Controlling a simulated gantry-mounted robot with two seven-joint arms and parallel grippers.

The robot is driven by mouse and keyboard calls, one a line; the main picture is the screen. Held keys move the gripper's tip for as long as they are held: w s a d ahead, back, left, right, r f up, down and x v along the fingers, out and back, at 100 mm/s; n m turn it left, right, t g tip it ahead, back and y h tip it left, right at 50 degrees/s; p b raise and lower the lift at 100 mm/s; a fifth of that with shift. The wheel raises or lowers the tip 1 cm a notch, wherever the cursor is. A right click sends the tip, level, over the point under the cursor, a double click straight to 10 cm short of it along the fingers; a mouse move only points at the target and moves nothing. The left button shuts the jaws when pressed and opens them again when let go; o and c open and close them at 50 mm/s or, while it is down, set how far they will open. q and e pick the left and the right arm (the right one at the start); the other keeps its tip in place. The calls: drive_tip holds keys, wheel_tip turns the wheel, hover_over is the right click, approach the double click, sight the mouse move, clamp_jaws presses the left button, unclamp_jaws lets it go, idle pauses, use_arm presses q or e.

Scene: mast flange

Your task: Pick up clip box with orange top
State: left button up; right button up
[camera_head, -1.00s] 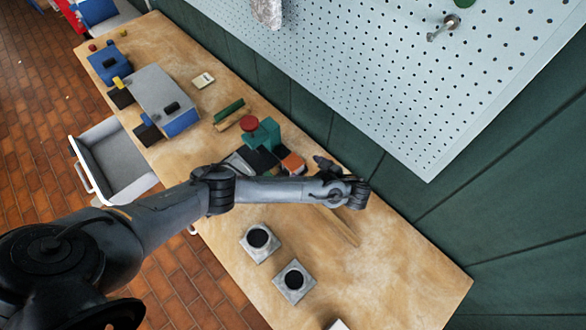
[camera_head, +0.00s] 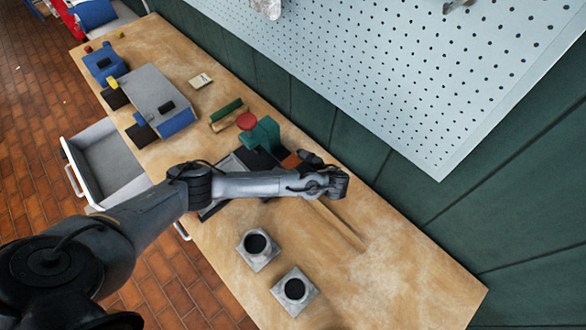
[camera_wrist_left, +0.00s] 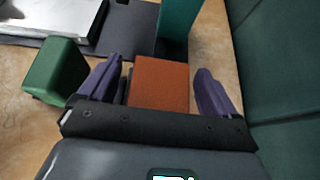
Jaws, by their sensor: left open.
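The clip box with the orange top (camera_wrist_left: 160,84) sits between the two purple fingers of my left gripper (camera_wrist_left: 159,68) in the left wrist view. The gripper is open, with a visible gap at the right finger; the left finger is close to the box. In the head view a bit of the orange top (camera_head: 291,160) shows beside my left gripper (camera_head: 308,159), whose hand and wrist hide much of it. My right gripper is not in view.
A teal clamp-like stand with a red knob (camera_head: 246,121) stands close behind the box; its teal side (camera_wrist_left: 177,30) shows in the wrist view. A green block (camera_wrist_left: 56,72) is left of the gripper. Two grey square pieces with dark round centres (camera_head: 257,245) lie on the wooden bench (camera_head: 400,270).

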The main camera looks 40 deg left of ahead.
use_arm(q)
drive_tip(key=shift+w+a+f, duration=0.15)
drive_tip(key=shift+a+f, duration=0.2)
drive_tip(key=shift+a, duration=0.3)
drive_tip(key=c, duration=1.1)
drive_tip(key=shift+c, duration=0.2)
